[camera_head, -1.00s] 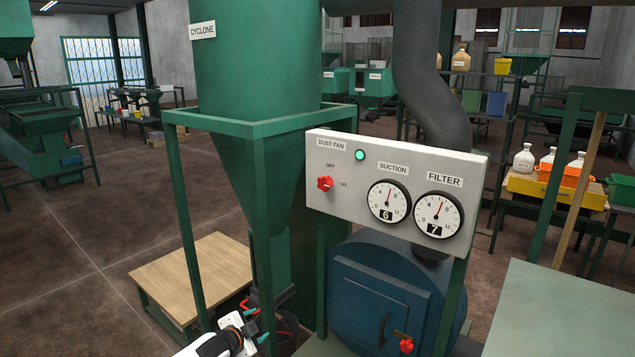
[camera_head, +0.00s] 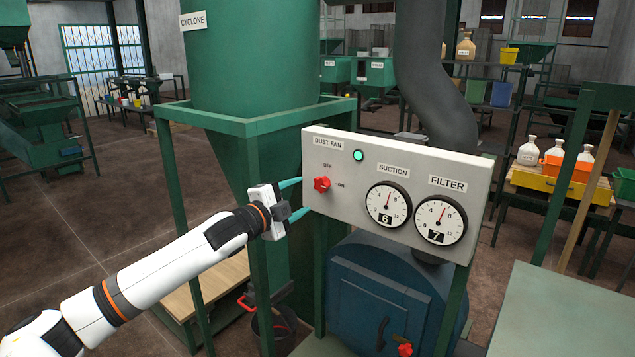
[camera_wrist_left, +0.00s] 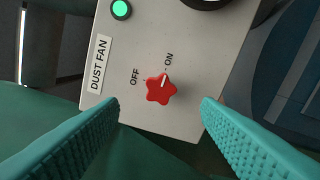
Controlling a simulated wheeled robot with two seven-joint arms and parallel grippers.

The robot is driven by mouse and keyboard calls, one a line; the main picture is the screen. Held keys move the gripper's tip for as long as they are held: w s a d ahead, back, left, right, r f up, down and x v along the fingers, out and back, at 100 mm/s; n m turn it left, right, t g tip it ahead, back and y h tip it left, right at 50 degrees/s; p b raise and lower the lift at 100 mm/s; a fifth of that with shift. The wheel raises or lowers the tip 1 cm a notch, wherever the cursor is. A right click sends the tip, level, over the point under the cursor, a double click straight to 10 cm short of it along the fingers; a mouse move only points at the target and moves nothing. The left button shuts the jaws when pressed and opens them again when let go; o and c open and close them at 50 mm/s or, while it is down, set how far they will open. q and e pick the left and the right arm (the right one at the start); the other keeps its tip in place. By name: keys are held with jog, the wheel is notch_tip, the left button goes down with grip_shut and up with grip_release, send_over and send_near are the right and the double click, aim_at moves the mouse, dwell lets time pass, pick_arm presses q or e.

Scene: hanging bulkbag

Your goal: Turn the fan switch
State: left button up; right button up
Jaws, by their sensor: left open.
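The dust fan switch is a red star-shaped knob (camera_head: 322,183) on the left part of the pale control panel (camera_head: 345,215). In the left wrist view the knob (camera_wrist_left: 161,88) sits beside the OFF and ON labels, and its white mark points toward ON. A green lamp (camera_head: 358,155) above it looks lit. My left gripper (camera_head: 304,195) is open, its teal fingers pointing at the panel from the left. In the left wrist view the knob lies between and beyond the fingertips, with no visible contact. My right gripper is not in view.
The suction gauge (camera_head: 388,205) and filter gauge (camera_head: 440,219) sit right of the knob. A green frame post (camera_head: 258,290) stands close to my left gripper. The cyclone (camera_head: 250,60) rises behind, and a blue vessel (camera_head: 375,260) is below the panel.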

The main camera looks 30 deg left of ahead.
aim_at(320, 186)
pick_arm(q)
jog(key=w, duration=0.2)
jog(key=w+p, duration=0.1)
jog(key=w, duration=0.1)
jog(key=w+p, duration=0.1)
jog(key=w, duration=0.1)
jog(key=shift+w+d+r, duration=0.15)
jog(key=shift+w+d, duration=0.15)
jog(key=shift+w, duration=0.6)
jog(key=c, duration=1)
